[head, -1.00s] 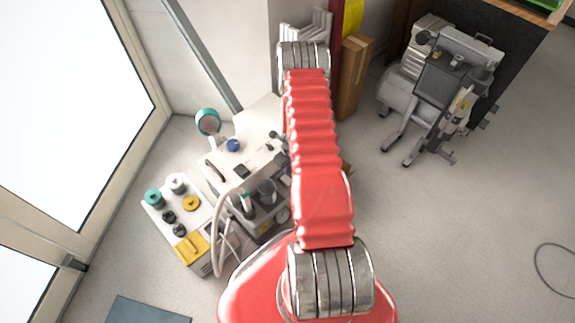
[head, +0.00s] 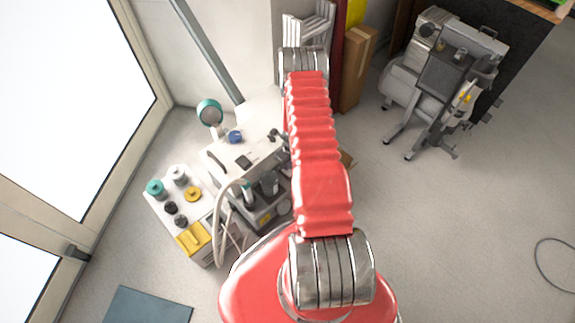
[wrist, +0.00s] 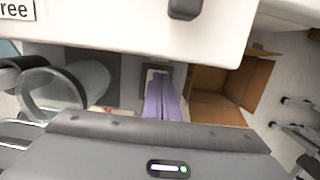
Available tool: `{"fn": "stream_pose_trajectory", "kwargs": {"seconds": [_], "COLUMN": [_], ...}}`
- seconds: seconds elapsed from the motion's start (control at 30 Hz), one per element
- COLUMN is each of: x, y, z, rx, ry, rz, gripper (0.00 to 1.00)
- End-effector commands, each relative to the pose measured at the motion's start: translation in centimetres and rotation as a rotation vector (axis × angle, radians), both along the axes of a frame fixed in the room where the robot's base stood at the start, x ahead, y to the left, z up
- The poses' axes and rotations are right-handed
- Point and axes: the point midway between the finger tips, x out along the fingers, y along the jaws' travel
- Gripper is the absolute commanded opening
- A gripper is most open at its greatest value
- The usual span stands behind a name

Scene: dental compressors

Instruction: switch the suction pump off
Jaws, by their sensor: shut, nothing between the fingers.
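The suction pump looks to be the white-topped unit (head: 262,146) left of my red arm in the head view, with jars and a hose; my arm hides its right side. In the wrist view a white casing (wrist: 140,35) with lettering ending in "ree" and a clear jar (wrist: 65,92) lie ahead of my gripper. My gripper (wrist: 163,90) shows as slim purple fingers, shut and empty, in front of a small grey-framed part. I cannot tell whether they touch it, whether it is a switch, or its position. The gripper is hidden in the head view.
A low white box (head: 165,215) with green, black and yellow caps stands at left. An open cardboard box (wrist: 232,85) is right of my fingers. A grey compressor (head: 440,75) stands at upper right. The floor at right is mostly clear.

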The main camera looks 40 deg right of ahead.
Motion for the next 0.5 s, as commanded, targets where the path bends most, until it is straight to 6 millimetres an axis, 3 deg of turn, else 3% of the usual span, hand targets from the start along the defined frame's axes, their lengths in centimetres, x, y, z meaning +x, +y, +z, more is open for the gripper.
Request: {"fn": "stream_pose_trajectory", "kwargs": {"seconds": [0.5], "x": [-1.3], "y": [0.0], "z": [0.1], "rx": [0.003], "ry": [0.003], "rz": [-0.001], "gripper": [0.0]}}
